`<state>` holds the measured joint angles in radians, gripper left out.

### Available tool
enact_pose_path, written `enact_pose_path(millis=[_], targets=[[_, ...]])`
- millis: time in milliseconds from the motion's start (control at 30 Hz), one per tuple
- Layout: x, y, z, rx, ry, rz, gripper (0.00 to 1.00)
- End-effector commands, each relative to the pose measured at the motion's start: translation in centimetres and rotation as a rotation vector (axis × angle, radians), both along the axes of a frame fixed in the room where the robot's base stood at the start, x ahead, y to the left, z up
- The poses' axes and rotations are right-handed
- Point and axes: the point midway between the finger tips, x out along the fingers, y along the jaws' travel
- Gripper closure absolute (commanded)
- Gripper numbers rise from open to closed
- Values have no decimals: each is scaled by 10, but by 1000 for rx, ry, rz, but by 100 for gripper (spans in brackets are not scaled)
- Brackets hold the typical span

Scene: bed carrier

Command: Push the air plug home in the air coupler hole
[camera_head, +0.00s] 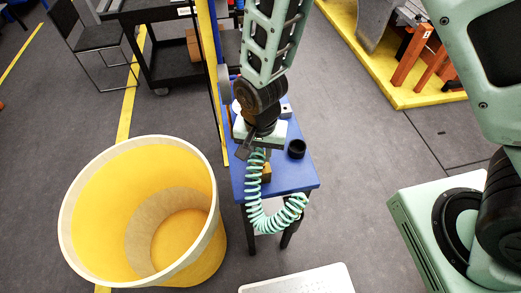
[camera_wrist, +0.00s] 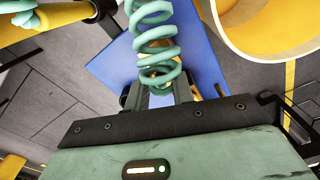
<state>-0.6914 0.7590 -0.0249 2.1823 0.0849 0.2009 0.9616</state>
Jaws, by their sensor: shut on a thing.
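My gripper (camera_head: 262,151) is over the blue table, low and close to its top. In the wrist view my gripper (camera_wrist: 158,92) has its two dark fingers closed at the end of a teal coiled hose (camera_wrist: 153,35). The air plug at that hose end is hidden by the coils and fingers. In the head view the coiled hose (camera_head: 254,192) hangs from the gripper and loops past the table's front edge. A yellow-brown block (camera_head: 266,172) shows just below the gripper. I cannot make out the coupler hole, or whether the plug touches it.
The small blue table (camera_head: 296,177) carries a black cup-like ring (camera_head: 297,149) right of the gripper and a grey block (camera_head: 286,109) behind. A large yellow bin (camera_head: 190,268) stands left of the table. A black cart (camera_head: 165,62) and chair (camera_head: 95,38) stand farther back.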

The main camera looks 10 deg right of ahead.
Motion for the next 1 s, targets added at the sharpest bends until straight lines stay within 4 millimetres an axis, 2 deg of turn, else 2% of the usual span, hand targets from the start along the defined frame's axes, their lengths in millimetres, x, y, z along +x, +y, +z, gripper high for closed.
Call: enact_pose_path(millis=[667,700,800,1000], targets=[[0,0,-17,0,0,0,99],[0,0,-17,1,0,0,73],[0,0,-16,1,0,0,51],[0,0,-16,0,0,0,51]])
